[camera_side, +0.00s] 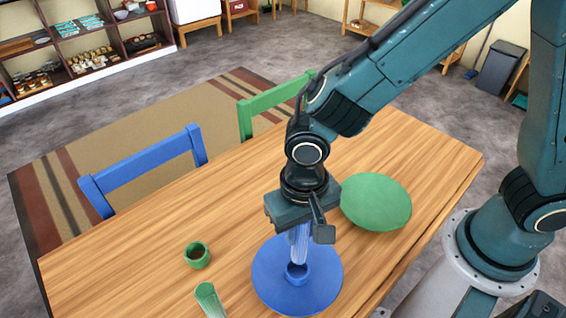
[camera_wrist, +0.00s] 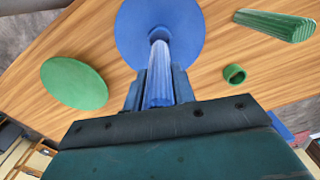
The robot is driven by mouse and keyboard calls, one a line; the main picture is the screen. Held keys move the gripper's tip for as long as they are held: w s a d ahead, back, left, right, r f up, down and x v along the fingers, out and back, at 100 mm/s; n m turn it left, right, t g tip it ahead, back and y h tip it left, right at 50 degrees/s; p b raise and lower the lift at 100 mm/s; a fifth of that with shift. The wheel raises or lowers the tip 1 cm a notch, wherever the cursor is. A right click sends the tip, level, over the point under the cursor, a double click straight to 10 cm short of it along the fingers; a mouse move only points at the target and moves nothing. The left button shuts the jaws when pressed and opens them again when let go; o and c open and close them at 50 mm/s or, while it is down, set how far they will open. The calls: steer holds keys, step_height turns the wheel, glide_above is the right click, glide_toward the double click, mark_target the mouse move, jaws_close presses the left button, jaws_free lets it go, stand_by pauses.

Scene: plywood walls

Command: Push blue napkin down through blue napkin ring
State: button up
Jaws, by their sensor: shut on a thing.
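The blue napkin (camera_side: 299,246), a ribbed roll, is upright in my gripper (camera_side: 299,228), which is shut on it. The blue napkin ring (camera_side: 298,275) stands on the blue plate (camera_side: 271,289) directly below. The napkin's lower end meets the ring's top opening; I cannot tell how far inside it is. In the wrist view the blue napkin (camera_wrist: 159,80) lies between the fingers of my gripper (camera_wrist: 158,88) and points at the blue ring (camera_wrist: 158,35) on the blue plate (camera_wrist: 190,25). The napkin's upper part is hidden by the gripper in the side view.
A green plate (camera_side: 376,202) lies right of my gripper. A green napkin ring (camera_side: 197,255) and a green napkin (camera_side: 209,300) lie left of the blue plate. A blue chair (camera_side: 145,168) and a green chair (camera_side: 272,100) stand at the table's far side. The wooden table (camera_side: 130,250) is otherwise clear.

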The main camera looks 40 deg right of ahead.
mark_target(299, 250)
steer(key=shift+f, duration=1.85)
steer(key=shift+f, duration=2)
stand_by(1.6)
steer(key=o, duration=1)
steer(key=shift+o, duration=0.2)
steer(key=shift+r, duration=0.1)
steer(key=shift+r, duration=6.8)
